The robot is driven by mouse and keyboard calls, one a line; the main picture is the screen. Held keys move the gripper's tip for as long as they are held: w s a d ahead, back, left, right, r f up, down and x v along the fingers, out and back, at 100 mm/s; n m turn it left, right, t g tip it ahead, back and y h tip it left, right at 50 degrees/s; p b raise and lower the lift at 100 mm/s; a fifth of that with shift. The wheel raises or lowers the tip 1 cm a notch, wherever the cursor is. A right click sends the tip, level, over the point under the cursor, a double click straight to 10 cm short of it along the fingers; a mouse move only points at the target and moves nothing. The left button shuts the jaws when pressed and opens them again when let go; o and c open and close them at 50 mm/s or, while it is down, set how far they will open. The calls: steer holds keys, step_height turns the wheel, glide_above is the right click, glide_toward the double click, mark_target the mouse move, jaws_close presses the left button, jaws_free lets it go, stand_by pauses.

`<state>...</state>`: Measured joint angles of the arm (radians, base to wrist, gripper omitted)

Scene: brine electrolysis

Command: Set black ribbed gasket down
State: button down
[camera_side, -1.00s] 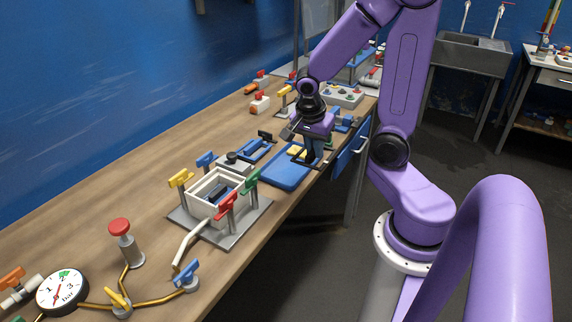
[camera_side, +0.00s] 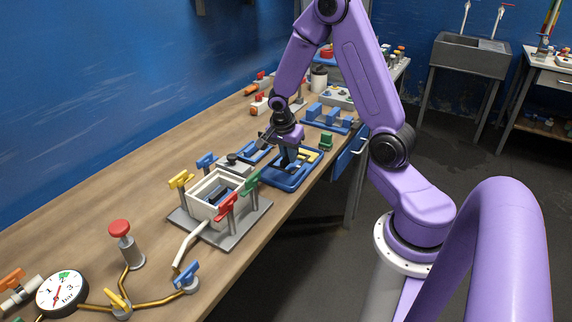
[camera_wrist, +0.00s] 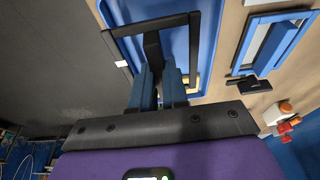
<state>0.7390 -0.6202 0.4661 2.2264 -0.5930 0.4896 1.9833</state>
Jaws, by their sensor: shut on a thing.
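My gripper (camera_side: 287,161) points down over the blue tray (camera_side: 272,183) near the bench's front edge. In the wrist view my gripper (camera_wrist: 158,88) is shut on a bar of the black gasket (camera_wrist: 176,20), an open rectangular frame. A yellow piece (camera_side: 309,157) shows in the tray's far part, beside my gripper.
A white open box (camera_side: 205,204) with coloured clamps stands left of the tray. A blue frame (camera_side: 253,152) lies behind the tray; a green block (camera_side: 326,141) and a blue slotted rack (camera_side: 330,118) stand to its right. Bare bench (camera_side: 110,190) lies left.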

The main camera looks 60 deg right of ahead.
mark_target(286, 165)
steer(key=shift+w+d+f, duration=0.15)
steer(key=shift+w+f, duration=0.2)
steer(key=shift+f, duration=0.15)
steer(key=shift+w+d+f, duration=0.15)
steer(key=shift+w+f, duration=0.2)
steer(key=shift+f, duration=1.5)
steer(key=shift+f, duration=0.25)
